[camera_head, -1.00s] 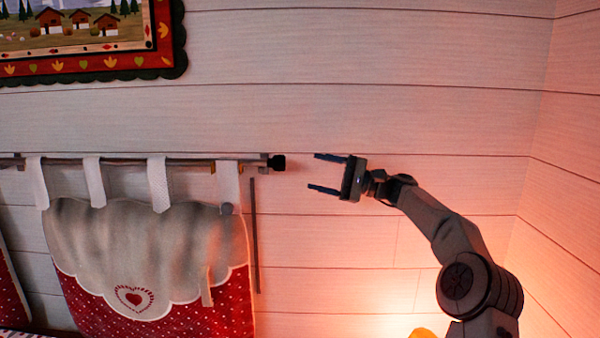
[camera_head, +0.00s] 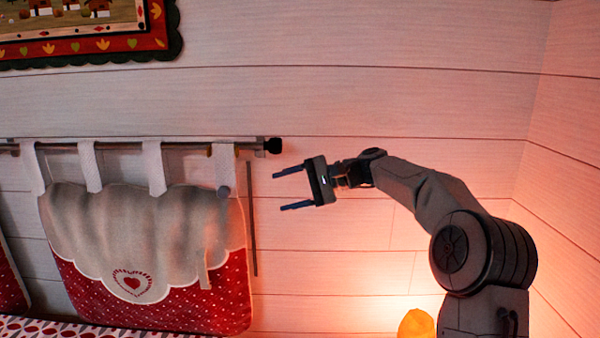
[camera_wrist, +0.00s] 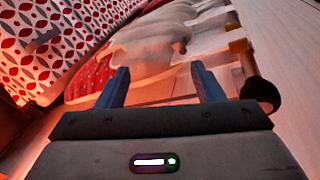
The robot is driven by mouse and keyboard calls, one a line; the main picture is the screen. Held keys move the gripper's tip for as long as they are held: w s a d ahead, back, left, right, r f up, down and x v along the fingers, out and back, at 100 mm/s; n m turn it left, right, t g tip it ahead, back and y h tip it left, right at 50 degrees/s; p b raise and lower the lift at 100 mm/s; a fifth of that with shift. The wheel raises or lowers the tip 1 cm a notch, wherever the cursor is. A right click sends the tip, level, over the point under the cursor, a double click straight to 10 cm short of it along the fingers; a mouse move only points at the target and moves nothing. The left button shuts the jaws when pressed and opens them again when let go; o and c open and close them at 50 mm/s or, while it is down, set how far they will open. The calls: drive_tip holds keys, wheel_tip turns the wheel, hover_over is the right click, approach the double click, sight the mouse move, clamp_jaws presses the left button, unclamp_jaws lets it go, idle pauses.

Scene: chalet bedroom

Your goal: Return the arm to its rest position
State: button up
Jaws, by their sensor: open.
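My gripper (camera_head: 292,190) is open and empty, with its two fingers spread and pointing left in the head view. It is held in the air in front of the white plank wall, to the right of the curtain rod's end. In the wrist view my gripper (camera_wrist: 160,88) shows both fingers apart with nothing between them. My arm reaches up from the lower right and bends left at the elbow.
A red and cream hanging cushion (camera_head: 140,245) hangs by tabs from a rod (camera_head: 200,148) with a black end knob (camera_head: 273,146). A framed picture (camera_head: 85,30) is at the upper left. An orange lamp (camera_head: 416,324) is below my arm. A patterned red-white surface (camera_wrist: 70,35) shows in the wrist view.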

drive_tip(key=s+f+n+h, duration=0.1)
drive_tip(key=s+f+h, duration=0.55)
drive_tip(key=s, duration=0.45)
drive_tip(key=s+d+f+n+h, duration=0.1)
drive_tip(key=s+d+f, duration=0.3)
drive_tip(key=s, duration=0.4)
drive_tip(key=s+d+f+n+t+h, duration=0.1)
drive_tip(key=s+d+f+h, duration=0.2)
drive_tip(key=s+d, duration=0.4)
drive_tip(key=s+d+f+n+t+h, duration=0.1)
drive_tip(key=s+d+f+h, duration=0.3)
drive_tip(key=s, duration=0.6)
drive_tip(key=shift+s+d+f+n, duration=0.15)
drive_tip(key=shift+d+f+n, duration=0.15)
drive_tip(key=shift+d+n, duration=0.55)
drive_tip(key=shift+d+m, duration=0.2)
drive_tip(key=shift+m, duration=0.05)
